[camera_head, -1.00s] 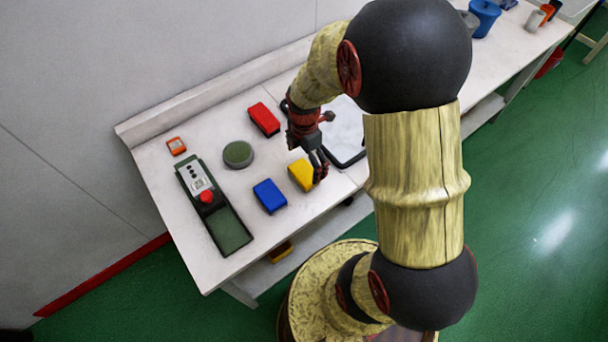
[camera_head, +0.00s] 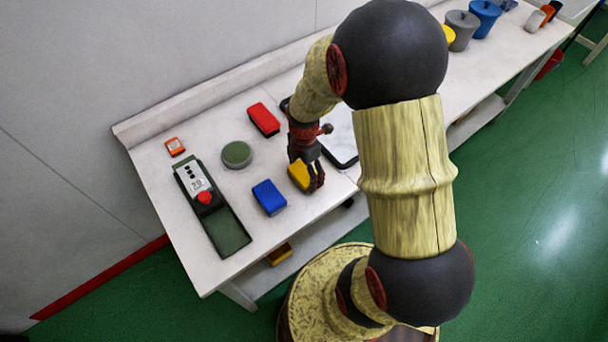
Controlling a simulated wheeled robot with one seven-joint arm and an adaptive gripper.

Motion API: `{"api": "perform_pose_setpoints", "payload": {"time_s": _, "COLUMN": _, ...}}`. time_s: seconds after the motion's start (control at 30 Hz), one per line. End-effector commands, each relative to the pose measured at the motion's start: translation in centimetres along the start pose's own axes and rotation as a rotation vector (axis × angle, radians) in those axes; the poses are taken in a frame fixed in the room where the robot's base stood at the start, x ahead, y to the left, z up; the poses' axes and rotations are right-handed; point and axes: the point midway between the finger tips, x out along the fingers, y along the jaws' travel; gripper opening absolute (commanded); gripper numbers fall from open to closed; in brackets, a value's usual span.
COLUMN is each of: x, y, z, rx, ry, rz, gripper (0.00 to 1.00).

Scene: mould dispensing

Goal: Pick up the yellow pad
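The yellow pad (camera_head: 298,174) lies on the white table, to the right of the blue pad (camera_head: 269,197). My gripper (camera_head: 315,184) points down at the yellow pad, and its dark fingers cover the pad's right part. Whether the fingers touch or grip the pad cannot be made out from this angle. The pad appears to be at table level.
A red pad (camera_head: 264,119), a round green-topped disc (camera_head: 237,154) and a device with a red button (camera_head: 205,198) stand to the left on the table (camera_head: 290,232). A dark-framed white board (camera_head: 343,137) lies behind my gripper. Coloured containers (camera_head: 484,17) stand far right.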

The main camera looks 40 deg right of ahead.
Motion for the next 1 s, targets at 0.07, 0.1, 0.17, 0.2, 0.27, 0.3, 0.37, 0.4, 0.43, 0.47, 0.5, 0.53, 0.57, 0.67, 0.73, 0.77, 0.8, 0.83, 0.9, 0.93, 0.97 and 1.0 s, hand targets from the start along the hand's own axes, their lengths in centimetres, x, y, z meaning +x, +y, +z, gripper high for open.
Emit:
{"api": "perform_pose_setpoints", "payload": {"time_s": 0.07, "x": 0.0, "y": 0.0, "z": 0.0, "rx": 0.000, "ry": 0.000, "rz": 0.000, "gripper": 0.74}}
{"api": "perform_pose_setpoints", "payload": {"time_s": 0.1, "x": 0.0, "y": 0.0, "z": 0.0, "rx": 0.000, "ry": 0.000, "rz": 0.000, "gripper": 0.72}}
{"api": "perform_pose_setpoints", "payload": {"time_s": 0.17, "x": 0.0, "y": 0.0, "z": 0.0, "rx": 0.000, "ry": 0.000, "rz": 0.000, "gripper": 0.69}}
{"api": "perform_pose_setpoints", "payload": {"time_s": 0.2, "x": 0.0, "y": 0.0, "z": 0.0, "rx": 0.000, "ry": 0.000, "rz": 0.000, "gripper": 0.66}}
{"api": "perform_pose_setpoints", "payload": {"time_s": 0.27, "x": 0.0, "y": 0.0, "z": 0.0, "rx": 0.000, "ry": 0.000, "rz": 0.000, "gripper": 0.63}}
{"api": "perform_pose_setpoints", "payload": {"time_s": 0.3, "x": 0.0, "y": 0.0, "z": 0.0, "rx": 0.000, "ry": 0.000, "rz": 0.000, "gripper": 0.61}}
{"api": "perform_pose_setpoints", "payload": {"time_s": 0.37, "x": 0.0, "y": 0.0, "z": 0.0, "rx": 0.000, "ry": 0.000, "rz": 0.000, "gripper": 0.57}}
{"api": "perform_pose_setpoints", "payload": {"time_s": 0.4, "x": 0.0, "y": 0.0, "z": 0.0, "rx": 0.000, "ry": 0.000, "rz": 0.000, "gripper": 0.55}}
{"api": "perform_pose_setpoints", "payload": {"time_s": 0.43, "x": 0.0, "y": 0.0, "z": 0.0, "rx": 0.000, "ry": 0.000, "rz": 0.000, "gripper": 0.53}}
{"api": "perform_pose_setpoints", "payload": {"time_s": 0.47, "x": 0.0, "y": 0.0, "z": 0.0, "rx": 0.000, "ry": 0.000, "rz": 0.000, "gripper": 0.52}}
{"api": "perform_pose_setpoints", "payload": {"time_s": 0.5, "x": 0.0, "y": 0.0, "z": 0.0, "rx": 0.000, "ry": 0.000, "rz": 0.000, "gripper": 0.49}}
{"api": "perform_pose_setpoints", "payload": {"time_s": 0.53, "x": 0.0, "y": 0.0, "z": 0.0, "rx": 0.000, "ry": 0.000, "rz": 0.000, "gripper": 0.49}}
{"api": "perform_pose_setpoints", "payload": {"time_s": 0.57, "x": 0.0, "y": 0.0, "z": 0.0, "rx": 0.000, "ry": 0.000, "rz": 0.000, "gripper": 0.49}}
{"api": "perform_pose_setpoints", "payload": {"time_s": 0.67, "x": 0.0, "y": 0.0, "z": 0.0, "rx": 0.000, "ry": 0.000, "rz": 0.000, "gripper": 0.49}}
{"api": "perform_pose_setpoints", "payload": {"time_s": 0.73, "x": 0.0, "y": 0.0, "z": 0.0, "rx": 0.000, "ry": 0.000, "rz": 0.000, "gripper": 0.49}}
{"api": "perform_pose_setpoints", "payload": {"time_s": 0.77, "x": -0.1, "y": 0.0, "z": 0.0, "rx": 0.000, "ry": 0.000, "rz": 0.001, "gripper": 0.49}}
{"api": "perform_pose_setpoints", "payload": {"time_s": 0.8, "x": -0.2, "y": 0.0, "z": 0.0, "rx": 0.000, "ry": 0.000, "rz": 0.001, "gripper": 0.49}}
{"api": "perform_pose_setpoints", "payload": {"time_s": 0.83, "x": -0.3, "y": 0.0, "z": 0.0, "rx": 0.000, "ry": 0.000, "rz": 0.001, "gripper": 0.49}}
{"api": "perform_pose_setpoints", "payload": {"time_s": 0.9, "x": -0.7, "y": 0.0, "z": 0.0, "rx": 0.000, "ry": 0.000, "rz": 0.001, "gripper": 0.49}}
{"api": "perform_pose_setpoints", "payload": {"time_s": 0.93, "x": -1.0, "y": 0.1, "z": 0.0, "rx": 0.000, "ry": 0.000, "rz": 0.001, "gripper": 0.49}}
{"api": "perform_pose_setpoints", "payload": {"time_s": 0.97, "x": -1.3, "y": 0.1, "z": 0.0, "rx": 0.000, "ry": -0.001, "rz": 0.002, "gripper": 0.49}}
{"api": "perform_pose_setpoints", "payload": {"time_s": 1.0, "x": -1.8, "y": 0.1, "z": 0.0, "rx": 0.000, "ry": -0.001, "rz": 0.003, "gripper": 0.49}}
